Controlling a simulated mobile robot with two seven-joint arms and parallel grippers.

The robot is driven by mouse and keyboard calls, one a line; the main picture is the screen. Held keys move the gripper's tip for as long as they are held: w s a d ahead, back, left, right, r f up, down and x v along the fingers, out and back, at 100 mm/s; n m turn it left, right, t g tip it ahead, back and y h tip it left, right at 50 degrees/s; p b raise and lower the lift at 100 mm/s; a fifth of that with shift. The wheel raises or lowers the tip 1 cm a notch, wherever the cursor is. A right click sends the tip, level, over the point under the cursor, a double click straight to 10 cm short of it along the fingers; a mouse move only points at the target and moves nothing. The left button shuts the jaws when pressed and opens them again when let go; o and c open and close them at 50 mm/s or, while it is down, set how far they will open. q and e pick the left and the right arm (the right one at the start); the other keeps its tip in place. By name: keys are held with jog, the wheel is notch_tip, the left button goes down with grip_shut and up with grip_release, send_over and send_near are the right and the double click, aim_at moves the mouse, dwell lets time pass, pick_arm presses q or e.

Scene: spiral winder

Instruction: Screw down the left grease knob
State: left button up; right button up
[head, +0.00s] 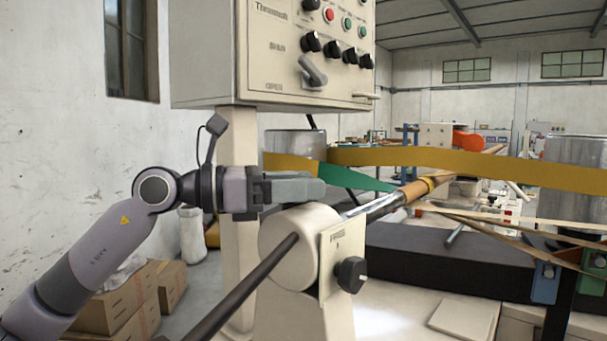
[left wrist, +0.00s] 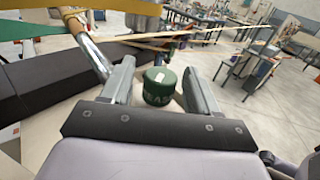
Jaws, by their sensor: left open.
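The grease knob (left wrist: 157,86) is a dark green, round cap with a white mark on top, seen in the left wrist view. It stands between the two fingers of my left gripper (left wrist: 158,72), with a visible gap to the fingers. In the head view my left gripper (head: 308,188) points right, just above the cream round housing (head: 292,240). The green knob is hidden there behind the gripper. My left gripper is open. My right gripper is not in view.
A control panel (head: 280,60) on a cream post (head: 238,155) is above and behind my left gripper. A black knob (head: 350,274) sits on the housing's front plate. A metal shaft (head: 375,208) and a yellow band (head: 460,163) run to the right. Cardboard boxes (head: 120,305) stand at lower left.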

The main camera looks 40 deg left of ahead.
pick_arm(q)
jog(key=shift+w+d, duration=0.25)
jog(key=c, duration=1)
jog(key=shift+o, duration=0.2)
jog(key=shift+h, duration=0.3)
jog(key=m+g+h+p, duration=0.1)
jog(key=m+g+h, duration=0.1)
jog(key=shift+r+g, duration=0.1)
jog(key=shift+g, duration=0.3)
jog(key=shift+m+g+h+p, duration=0.35)
jog(key=shift+m+g+h, duration=0.25)
jog(key=shift+m+g, duration=0.3)
jog(key=shift+m+g+h, duration=0.3)
jog(key=shift+m+g, duration=0.2)
jog(key=shift+g, duration=0.2)
